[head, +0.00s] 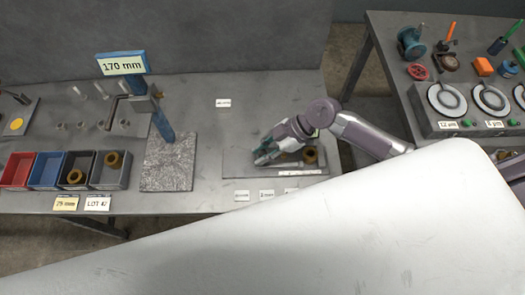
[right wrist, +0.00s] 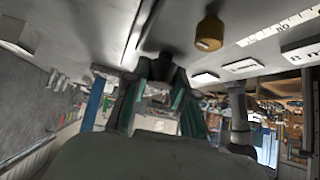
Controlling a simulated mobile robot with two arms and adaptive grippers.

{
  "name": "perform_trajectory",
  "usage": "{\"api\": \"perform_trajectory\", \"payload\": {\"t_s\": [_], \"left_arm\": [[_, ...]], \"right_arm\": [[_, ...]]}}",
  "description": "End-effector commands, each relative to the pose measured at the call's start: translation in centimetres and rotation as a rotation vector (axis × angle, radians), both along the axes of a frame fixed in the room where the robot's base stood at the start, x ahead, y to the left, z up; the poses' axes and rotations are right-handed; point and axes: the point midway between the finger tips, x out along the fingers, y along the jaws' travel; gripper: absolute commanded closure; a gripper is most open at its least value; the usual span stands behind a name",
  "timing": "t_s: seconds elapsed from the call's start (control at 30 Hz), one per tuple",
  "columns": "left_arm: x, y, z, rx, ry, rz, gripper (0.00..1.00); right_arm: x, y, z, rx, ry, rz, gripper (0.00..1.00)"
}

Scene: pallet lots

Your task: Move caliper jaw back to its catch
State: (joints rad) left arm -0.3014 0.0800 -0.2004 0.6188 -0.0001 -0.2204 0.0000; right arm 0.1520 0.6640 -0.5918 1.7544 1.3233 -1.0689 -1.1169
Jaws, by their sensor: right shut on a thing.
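My right gripper (head: 264,157) reaches in from the right and is low over a dark flat plate (head: 235,169) on the bench. It is shut on what looks like the caliper jaw, mostly hidden by the fingers. In the right wrist view the gripper (right wrist: 155,98) has its teal-edged fingers around a dark part. A brass ring-shaped part (head: 310,154) sits on the plate just right of the gripper; it also shows in the right wrist view (right wrist: 209,33). A pale graduated strip (head: 300,172) runs along the plate's front edge. The catch cannot be made out. My left gripper is out of view.
A stone slab (head: 168,165) with a blue post and a "170 mm" sign (head: 122,64) stands to the left. Coloured bins (head: 47,170) are farther left. Small labels (head: 241,196) lie before the plate. A second bench (head: 385,50) with gauges is at right.

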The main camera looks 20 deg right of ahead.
Motion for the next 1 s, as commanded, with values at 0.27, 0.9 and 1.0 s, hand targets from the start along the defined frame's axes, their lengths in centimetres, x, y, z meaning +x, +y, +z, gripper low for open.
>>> {"api": "perform_trajectory", "payload": {"t_s": [0.27,0.9,1.0], "left_arm": [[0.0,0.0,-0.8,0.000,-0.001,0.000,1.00],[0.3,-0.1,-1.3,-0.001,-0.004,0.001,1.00],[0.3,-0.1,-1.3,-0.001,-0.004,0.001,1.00]], "right_arm": [[0.8,2.7,-0.1,0.005,-0.003,0.003,1.00],[1.7,6.2,0.1,0.006,0.000,0.000,0.58],[1.7,6.1,0.1,0.004,0.000,0.000,0.48]]}}
